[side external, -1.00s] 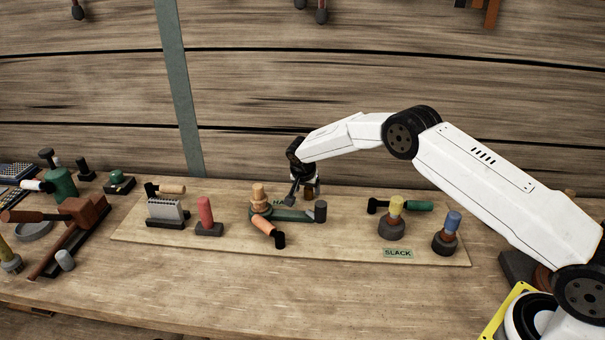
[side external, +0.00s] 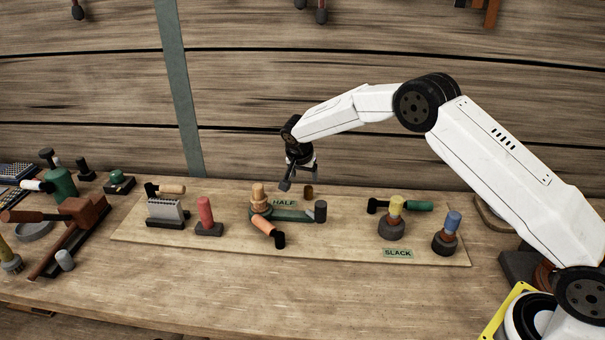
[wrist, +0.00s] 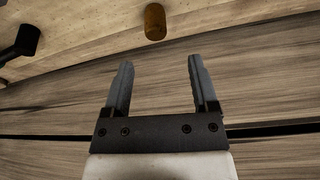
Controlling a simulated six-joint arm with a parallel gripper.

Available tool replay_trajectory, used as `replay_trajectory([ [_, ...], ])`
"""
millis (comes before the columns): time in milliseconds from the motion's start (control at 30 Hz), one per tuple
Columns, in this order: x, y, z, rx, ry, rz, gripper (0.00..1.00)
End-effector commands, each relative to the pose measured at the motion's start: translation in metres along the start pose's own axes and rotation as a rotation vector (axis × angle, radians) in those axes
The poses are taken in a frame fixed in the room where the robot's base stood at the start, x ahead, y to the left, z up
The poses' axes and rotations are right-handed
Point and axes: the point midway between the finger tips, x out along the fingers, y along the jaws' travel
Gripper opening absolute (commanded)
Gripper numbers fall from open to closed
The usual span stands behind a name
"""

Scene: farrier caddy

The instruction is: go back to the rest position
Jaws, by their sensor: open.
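My gripper (side external: 299,184) is open and empty in the side external view, raised above the back of the board. In the wrist view its two fingers (wrist: 158,85) stand apart with nothing between them. A small brown cylinder (side external: 308,192) stands on the board just below and to the right of the fingertips. It also shows in the wrist view (wrist: 155,22), beyond the fingertips and apart from them.
The wooden board (side external: 335,251) bears a green tool (side external: 290,215) with a "HALF" label, a "SLACK" label (side external: 398,253), and yellow-topped (side external: 396,204) and blue-topped (side external: 452,224) pieces. A red handle (side external: 205,211) stands left. The plank wall rises behind; the bench front is clear.

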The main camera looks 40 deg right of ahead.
Motion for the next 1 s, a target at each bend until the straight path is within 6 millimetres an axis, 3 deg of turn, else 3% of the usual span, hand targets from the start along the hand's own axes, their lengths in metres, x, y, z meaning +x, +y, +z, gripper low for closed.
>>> replay_trajectory([
  [567, -0.003, 0.002, 0.001, -0.013, -0.005, -0.003, 0.76],
  [767, -0.017, 0.012, 0.008, -0.082, -0.03, -0.019, 0.76],
  [1000, -0.047, 0.041, 0.027, -0.234, -0.079, -0.059, 0.76],
])
